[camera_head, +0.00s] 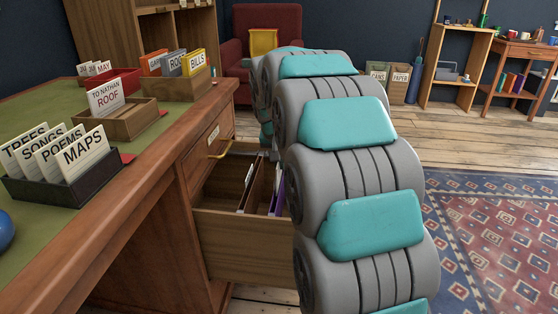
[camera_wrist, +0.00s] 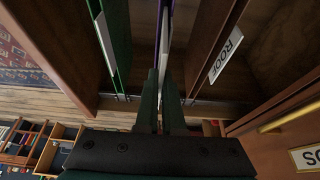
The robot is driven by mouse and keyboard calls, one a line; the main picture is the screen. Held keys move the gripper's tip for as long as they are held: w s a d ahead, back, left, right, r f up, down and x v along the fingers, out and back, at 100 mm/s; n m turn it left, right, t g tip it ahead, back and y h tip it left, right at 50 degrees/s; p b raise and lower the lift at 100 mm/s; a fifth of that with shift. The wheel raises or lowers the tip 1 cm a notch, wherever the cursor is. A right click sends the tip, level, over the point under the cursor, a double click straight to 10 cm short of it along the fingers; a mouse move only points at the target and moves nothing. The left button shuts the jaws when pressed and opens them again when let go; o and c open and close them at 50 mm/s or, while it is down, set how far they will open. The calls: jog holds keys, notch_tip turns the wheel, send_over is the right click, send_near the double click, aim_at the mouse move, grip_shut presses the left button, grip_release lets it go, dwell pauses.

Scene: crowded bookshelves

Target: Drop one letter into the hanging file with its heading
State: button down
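An open desk drawer (camera_head: 245,242) holds hanging files: a brown one (camera_head: 249,184) and a purple one (camera_head: 278,195). In the wrist view a green file (camera_wrist: 112,35) is at left and a brown file with a ROOF tab (camera_wrist: 226,55) at right. My gripper (camera_wrist: 163,88) points down among the files, its fingers close together on a thin pale letter (camera_wrist: 167,60) seen edge-on beside a purple edge. The letter's heading cannot be read. The head view hides my gripper behind my arm. A letter marked TO NATHAN ROOF (camera_head: 106,97) stands in a wooden tray (camera_head: 130,122) on the desk.
The desk (camera_head: 125,215) also bears a black tray (camera_head: 70,190) of cards headed TREES, SONGS, POEMS and MAPS, a wooden card box (camera_head: 180,88), and a red tray (camera_head: 125,80). Free floor and a rug (camera_head: 500,230) lie at right.

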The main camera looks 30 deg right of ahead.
jog(key=shift+f, duration=0.5)
jog(key=c, duration=1)
grip_release()
jog(key=shift+o, duration=0.2)
jog(key=shift+r, duration=0.2)
jog(key=shift+r+p, duration=1.2)
jog(key=shift+r, duration=2.15)
jog(key=shift+s, duration=0.1)
